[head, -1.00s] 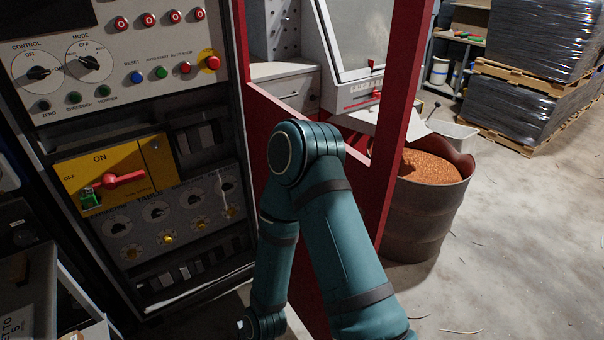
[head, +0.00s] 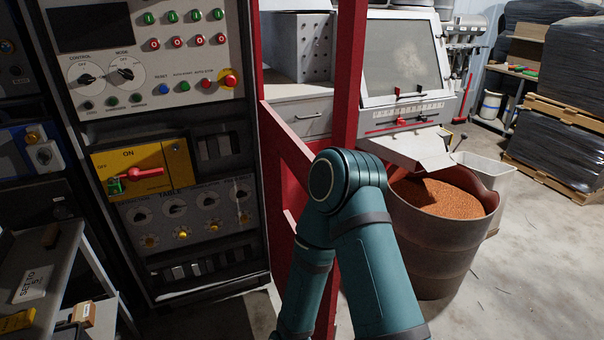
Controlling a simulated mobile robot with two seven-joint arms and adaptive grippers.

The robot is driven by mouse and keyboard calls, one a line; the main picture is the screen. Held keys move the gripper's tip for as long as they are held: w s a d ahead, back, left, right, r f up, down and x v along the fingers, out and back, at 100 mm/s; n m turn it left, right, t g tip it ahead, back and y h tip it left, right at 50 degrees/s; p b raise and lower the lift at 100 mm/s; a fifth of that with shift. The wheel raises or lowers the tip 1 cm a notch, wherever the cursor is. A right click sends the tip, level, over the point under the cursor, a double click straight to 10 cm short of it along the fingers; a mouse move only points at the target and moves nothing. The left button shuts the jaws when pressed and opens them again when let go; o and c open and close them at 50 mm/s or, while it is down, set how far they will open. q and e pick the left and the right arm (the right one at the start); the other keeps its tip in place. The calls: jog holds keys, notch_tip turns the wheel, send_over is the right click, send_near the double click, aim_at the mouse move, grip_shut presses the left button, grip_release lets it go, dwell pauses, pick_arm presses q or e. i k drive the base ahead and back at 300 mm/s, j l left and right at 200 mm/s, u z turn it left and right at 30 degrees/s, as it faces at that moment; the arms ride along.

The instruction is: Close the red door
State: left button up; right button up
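The red door (head: 349,75) shows in the head view as a red frame with a see-through upper part. It stands at an angle beside the right edge of the grey control cabinet (head: 250,215). One of my teal arms, coming in from the lower right, bends in front of the door's lower part and hides much of it. Whether the arm touches the door cannot be told. Both my grippers are out of view.
A rusty drum (head: 432,255) of copper granules stands right of the door, close to my arm. A white machine (head: 405,65) stands behind. Wrapped pallets (head: 555,130) are at the far right. A grey shelf unit (head: 45,275) is at lower left. The floor at right is mostly clear.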

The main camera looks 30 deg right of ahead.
aim_at(281, 146)
jog(key=l, duration=0.95)
jog(key=k+l+u, duration=0.15)
jog(key=l, duration=0.75)
jog(key=i, duration=0.05)
